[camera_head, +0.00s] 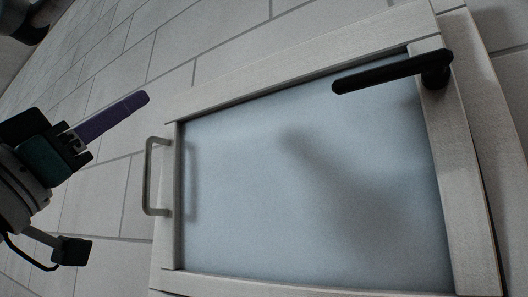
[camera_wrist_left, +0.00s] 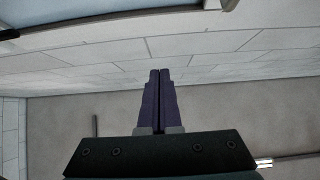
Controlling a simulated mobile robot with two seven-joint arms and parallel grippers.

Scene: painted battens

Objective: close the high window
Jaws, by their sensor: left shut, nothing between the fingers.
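The window shows in the head view as a pale wooden sash (camera_head: 463,170) around a frosted pane (camera_head: 300,190). A black lever handle (camera_head: 385,74) is at its upper right, and a grey pull handle (camera_head: 149,180) is on its left side. How far the sash stands from its frame is hard to tell. My left gripper (camera_head: 143,98) has purple fingers, is shut and empty, and is left of the window's upper left corner, apart from the pull handle in the picture. Its fingers also show together in the left wrist view (camera_wrist_left: 160,74). My right gripper is not in view.
A light tiled wall (camera_head: 215,45) lies behind and around the window. A pale frame strip (camera_head: 500,110) shows beyond the sash's right side. In the left wrist view, a pale bar (camera_wrist_left: 120,26) crosses the top, and a plain grey-brown surface (camera_wrist_left: 230,110) lies beyond the tiles.

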